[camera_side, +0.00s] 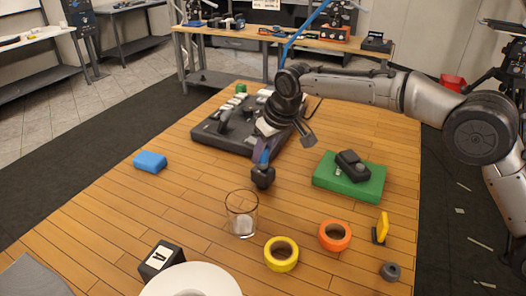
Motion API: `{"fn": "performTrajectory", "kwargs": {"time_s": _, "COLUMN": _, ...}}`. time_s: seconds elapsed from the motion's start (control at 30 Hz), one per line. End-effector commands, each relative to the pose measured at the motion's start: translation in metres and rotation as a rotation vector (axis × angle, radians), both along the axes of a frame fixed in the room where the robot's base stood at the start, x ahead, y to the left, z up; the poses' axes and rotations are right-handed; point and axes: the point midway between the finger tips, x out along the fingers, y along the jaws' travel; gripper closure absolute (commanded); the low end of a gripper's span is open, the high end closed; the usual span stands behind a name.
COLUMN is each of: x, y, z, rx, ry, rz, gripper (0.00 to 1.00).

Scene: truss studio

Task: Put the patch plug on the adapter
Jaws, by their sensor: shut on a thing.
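My gripper (264,160) points down over the middle of the wooden table. It is shut on a small dark piece (263,177), which I take to be the patch plug. The piece is small in the picture, and I cannot tell whether it touches the table. I cannot tell for sure which thing is the adapter. A black device (351,165) lies on a green block (335,183) to the right of my gripper, apart from the held piece. A dark board (210,137) with several pale and dark parts lies behind my gripper, partly hidden by it.
A clear glass (242,222) stands in front of my gripper. Yellow (281,265) and orange (334,246) rings, a grey ring (390,271) and a black labelled box (160,260) lie nearer the front. A blue block (150,161) is at left. Table between it and the glass is free.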

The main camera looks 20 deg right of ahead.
Motion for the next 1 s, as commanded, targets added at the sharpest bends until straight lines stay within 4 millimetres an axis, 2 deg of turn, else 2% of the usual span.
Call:
{"fn": "performTrajectory", "kwargs": {"time_s": 0.27, "x": 0.0, "y": 0.0, "z": -0.003, "rx": 0.0, "ry": 0.0, "rz": 0.0, "gripper": 1.0}}
{"fn": "performTrajectory", "kwargs": {"time_s": 0.3, "x": 0.0, "y": 0.0, "z": -0.003, "rx": 0.0, "ry": 0.0, "rz": 0.0, "gripper": 0.63}}
{"fn": "performTrajectory", "kwargs": {"time_s": 0.43, "x": 0.0, "y": 0.0, "z": -0.003, "rx": 0.0, "ry": 0.0, "rz": 0.0, "gripper": 0.39}}
{"fn": "performTrajectory", "kwargs": {"time_s": 0.77, "x": 0.0, "y": 0.0, "z": -0.001, "rx": 0.0, "ry": 0.0, "rz": 0.0, "gripper": 0.38}}
{"fn": "performTrajectory", "kwargs": {"time_s": 0.87, "x": -0.002, "y": -0.001, "z": 0.007, "rx": 0.001, "ry": -0.002, "rz": 0.0, "gripper": 0.38}}
{"fn": "performTrajectory", "kwargs": {"time_s": 1.0, "x": -0.01, "y": -0.004, "z": 0.028, "rx": 0.002, "ry": -0.004, "rz": 0.0, "gripper": 0.38}}
